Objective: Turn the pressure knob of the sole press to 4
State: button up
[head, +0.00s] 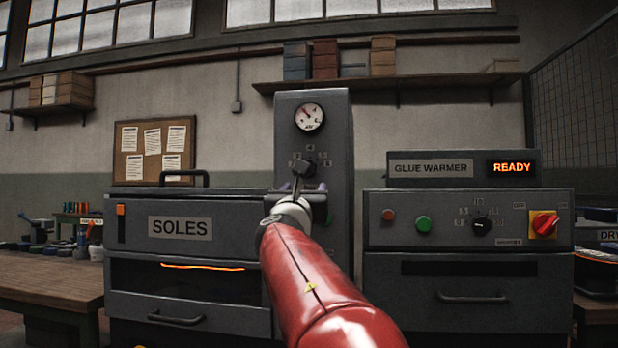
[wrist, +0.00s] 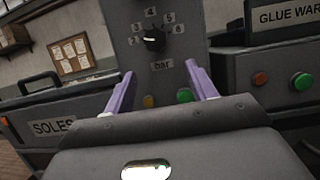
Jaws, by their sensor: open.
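The sole press is the tall grey column (head: 338,140) with a round gauge (head: 309,117). Its dark pressure knob (wrist: 154,40) shows in the wrist view inside an arc of numbers, with 4 (wrist: 150,12) above it and a "bar" label (wrist: 162,65) below. The knob's setting is too small to read surely. The knob lies beyond and above the gap, apparently untouched.
A SOLES cabinet (head: 225,228) with a raised handle stands left. A glue warmer (head: 430,185) with its own knob and red switch stands right.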

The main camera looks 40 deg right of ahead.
jog(key=w+d+r+n+p, duration=0.1)
jog(key=w+d+r+p, duration=0.1)
jog(key=w+d+r, duration=0.2)
jog(key=shift+w+d+p, duration=0.35)
jog(key=shift+w+d, duration=0.35)
jog(key=shift+r, duration=0.1)
jog(key=c, duration=1)
